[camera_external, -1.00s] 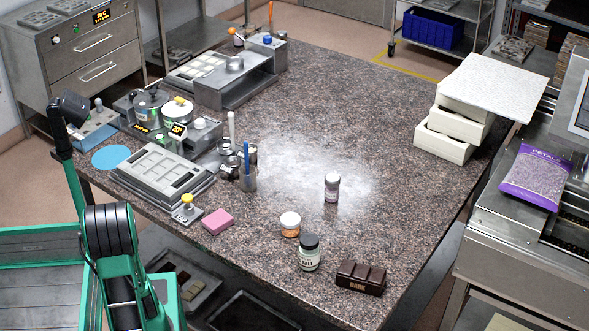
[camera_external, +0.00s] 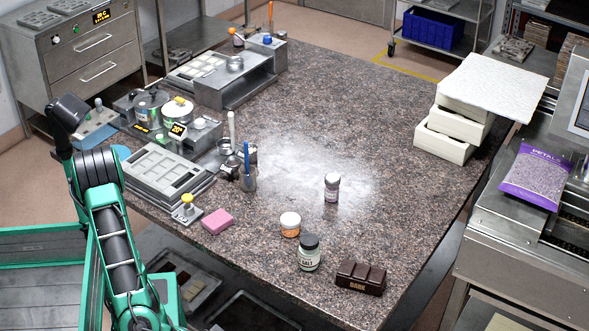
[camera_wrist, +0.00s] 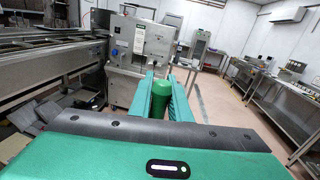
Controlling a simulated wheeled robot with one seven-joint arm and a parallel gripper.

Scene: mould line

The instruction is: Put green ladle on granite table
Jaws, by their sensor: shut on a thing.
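My gripper (camera_wrist: 161,90) shows in the wrist view, its two green fingers closed around a green rounded piece, the green ladle (camera_wrist: 161,101). Only a short part of the ladle shows between the fingers; its bowl cannot be made out. The granite table (camera_external: 345,95) is the large brown speckled top in the external view. My arm rises at that view's left, beside the table's near left edge. The gripper and ladle cannot be made out there. No granite top shows clearly in the wrist view.
The table's near side holds a pink block (camera_external: 218,221), jars (camera_external: 309,256) and a dark chocolate bar block (camera_external: 360,277). Moulds (camera_external: 165,170) and equipment line its left side. White boxes (camera_external: 450,135) stand at the right. The middle and back are mostly clear.

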